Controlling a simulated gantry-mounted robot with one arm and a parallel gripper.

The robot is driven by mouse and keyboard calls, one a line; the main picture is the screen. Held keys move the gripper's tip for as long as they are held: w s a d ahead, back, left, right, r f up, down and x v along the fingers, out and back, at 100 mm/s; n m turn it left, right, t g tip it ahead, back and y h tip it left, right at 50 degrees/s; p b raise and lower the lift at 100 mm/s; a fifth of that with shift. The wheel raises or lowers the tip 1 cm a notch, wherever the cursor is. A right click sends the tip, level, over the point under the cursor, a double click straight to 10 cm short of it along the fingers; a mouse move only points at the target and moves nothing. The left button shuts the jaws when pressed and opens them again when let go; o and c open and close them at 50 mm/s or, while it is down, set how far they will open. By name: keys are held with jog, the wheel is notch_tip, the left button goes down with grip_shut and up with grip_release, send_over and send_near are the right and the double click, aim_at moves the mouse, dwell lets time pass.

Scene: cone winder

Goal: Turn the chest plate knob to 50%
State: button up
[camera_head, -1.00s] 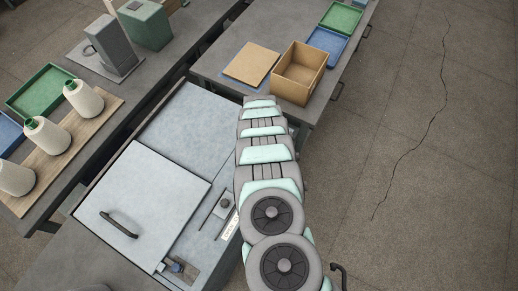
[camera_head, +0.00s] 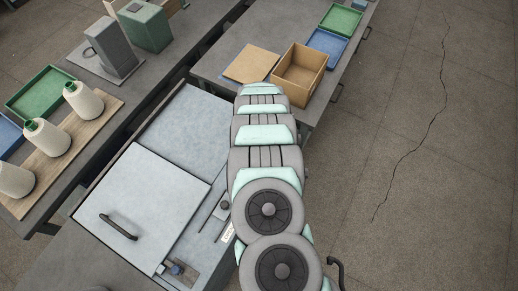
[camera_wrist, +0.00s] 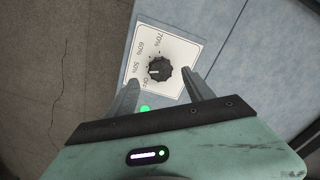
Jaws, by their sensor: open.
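The knob (camera_wrist: 159,69) is black and round. It sits on a white dial plate (camera_wrist: 178,47) marked 70%, 60%, 50% and what looks like OFF, in the wrist view. Where its pointer stands is too small to tell. My gripper (camera_wrist: 161,75) is open, with one finger on each side of the knob in the picture. I cannot tell whether the fingers touch it or how far above it they are. In the head view my arm hides my gripper and this dial.
A green light (camera_wrist: 145,108) shows beside the dial plate. In the head view, the grey chest has a lid (camera_head: 150,190) with a black handle (camera_head: 118,226). A cardboard box (camera_head: 299,69) stands on the table beyond my arm. Thread cones (camera_head: 47,136) stand at left.

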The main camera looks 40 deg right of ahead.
notch_tip(320, 180, up, 6)
jog(key=shift+r, duration=0.15)
dwell(0.7)
